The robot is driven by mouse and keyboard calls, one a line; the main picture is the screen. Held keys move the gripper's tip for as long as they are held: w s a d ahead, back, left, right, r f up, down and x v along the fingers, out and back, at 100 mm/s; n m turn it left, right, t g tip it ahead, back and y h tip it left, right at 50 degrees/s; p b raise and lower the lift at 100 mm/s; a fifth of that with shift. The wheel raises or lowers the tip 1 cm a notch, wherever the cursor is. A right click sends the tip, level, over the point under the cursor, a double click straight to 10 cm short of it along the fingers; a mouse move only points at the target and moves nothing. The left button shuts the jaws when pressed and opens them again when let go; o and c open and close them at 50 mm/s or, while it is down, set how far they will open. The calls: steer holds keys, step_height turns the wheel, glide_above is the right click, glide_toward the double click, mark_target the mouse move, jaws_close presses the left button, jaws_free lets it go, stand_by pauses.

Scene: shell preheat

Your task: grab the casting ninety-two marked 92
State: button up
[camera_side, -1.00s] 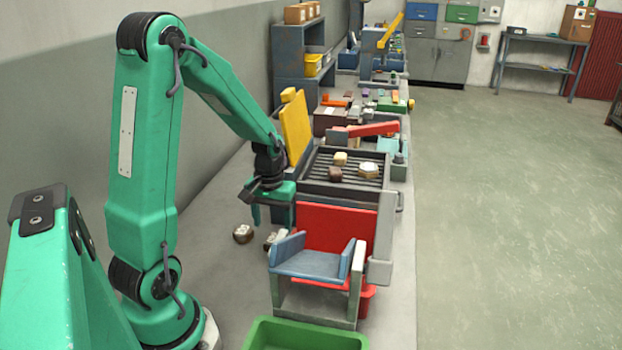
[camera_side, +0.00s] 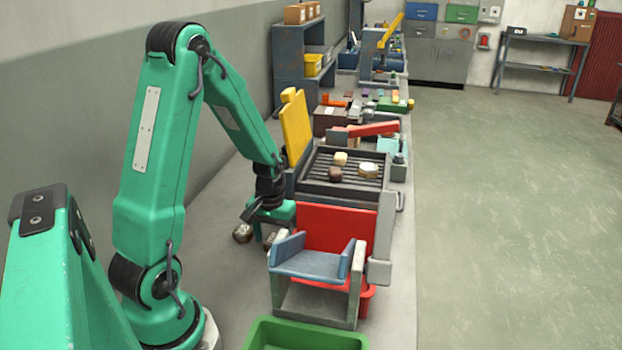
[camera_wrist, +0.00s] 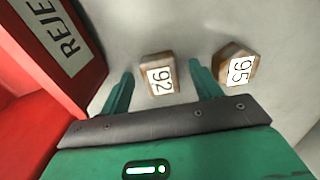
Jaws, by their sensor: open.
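The casting ninety-two (camera_wrist: 160,75) is a brown block with a white label reading 92. It lies on the grey bench, between the two green fingers of my gripper (camera_wrist: 162,72) in the wrist view, with gaps on both sides. My gripper is open and holds nothing. In the side view my gripper (camera_side: 262,226) is low over the bench, left of the red panel, and partly hides the casting ninety-two (camera_side: 270,240). Another casting, marked 95 (camera_wrist: 236,65), lies outside the right finger; it also shows in the side view (camera_side: 242,233).
A red bin (camera_wrist: 88,70) with a label starting "REJE" stands close on the left in the wrist view. A blue chute (camera_side: 312,262) and a green bin (camera_side: 305,335) stand nearer the camera. Several pieces lie on a dark grill (camera_side: 350,183) behind the red panel.

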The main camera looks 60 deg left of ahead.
stand_by(0.3)
steer(key=c, duration=1.1)
steer(key=shift+r, duration=0.15)
steer(key=shift+r, duration=4.9)
